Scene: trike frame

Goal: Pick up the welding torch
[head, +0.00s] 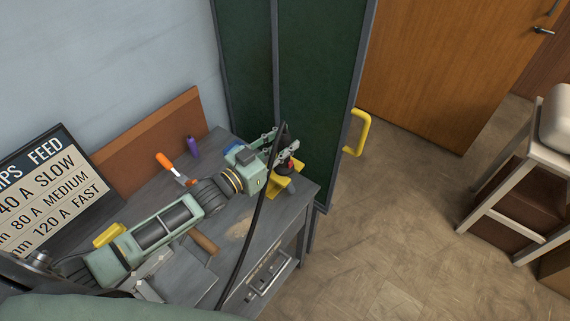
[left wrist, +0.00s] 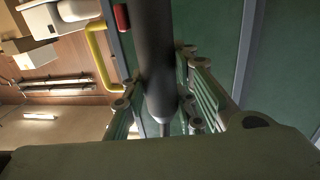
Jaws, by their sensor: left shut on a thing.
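My left gripper (head: 279,146) is at the far right corner of the grey workbench, at the end of my green arm. It is shut on the welding torch (head: 290,160), a dark piece with a red part, largely hidden by the fingers. In the left wrist view the torch's dark round handle (left wrist: 155,60) passes between the two fingers of the gripper (left wrist: 160,100). A black cable (head: 249,222) hangs down across the bench front. A yellow holder (head: 284,187) is right below the torch; I cannot tell whether they touch. My right gripper is not in view.
On the workbench (head: 238,228) are an orange-handled tool (head: 165,161), a purple bottle (head: 192,147) and a brown wooden handle (head: 204,242). A sign (head: 50,185) stands at left. A dark green panel (head: 310,90) with a yellow handle (head: 356,132) rises behind the gripper.

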